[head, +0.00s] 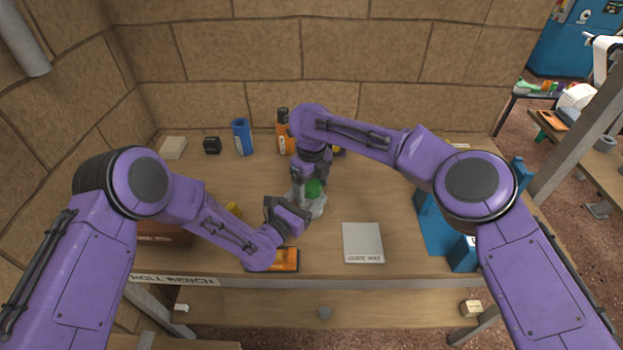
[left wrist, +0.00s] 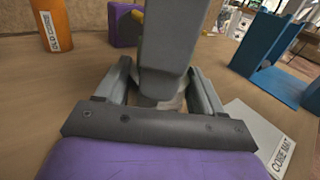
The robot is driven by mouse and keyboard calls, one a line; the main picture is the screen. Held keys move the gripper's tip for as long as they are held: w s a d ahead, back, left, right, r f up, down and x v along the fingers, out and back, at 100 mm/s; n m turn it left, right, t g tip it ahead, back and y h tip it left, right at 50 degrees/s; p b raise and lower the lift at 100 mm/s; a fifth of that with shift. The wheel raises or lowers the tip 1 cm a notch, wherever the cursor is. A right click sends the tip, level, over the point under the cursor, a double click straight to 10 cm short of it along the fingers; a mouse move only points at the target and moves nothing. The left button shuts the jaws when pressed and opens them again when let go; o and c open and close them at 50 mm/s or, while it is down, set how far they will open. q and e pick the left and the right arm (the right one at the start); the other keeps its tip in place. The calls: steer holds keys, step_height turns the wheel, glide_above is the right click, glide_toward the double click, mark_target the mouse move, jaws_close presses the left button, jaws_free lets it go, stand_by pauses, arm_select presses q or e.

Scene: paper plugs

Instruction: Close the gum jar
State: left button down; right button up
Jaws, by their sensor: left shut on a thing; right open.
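The gum jar (head: 318,208) is a pale, clear jar on the bench, mostly hidden by my grippers. A green lid (head: 314,187) shows at its top; whether it is seated cannot be told. My left gripper (head: 303,207) is shut on the jar from the left. In the left wrist view, the fingers of my left gripper (left wrist: 160,95) stand either side of the jar, which is largely covered by my grey right gripper. My right gripper (head: 309,182) points down over the jar, open, with its fingers around or beside the green lid; the exact contact is hidden.
A white core mat (head: 362,242) lies right of the jar. An orange object (head: 286,260) lies in front, under my left arm. A blue cup (head: 241,137) and an orange bottle (head: 283,130) stand behind. A blue holder (head: 434,228) is at the right.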

steer(key=c, duration=1)
steer(key=m, duration=0.3)
steer(key=shift+s+a, duration=0.1)
steer(key=shift+a, duration=0.1)
steer(key=shift+c, duration=0.3)
steer(key=o, duration=1.2)
steer(key=shift+c, duration=0.2)
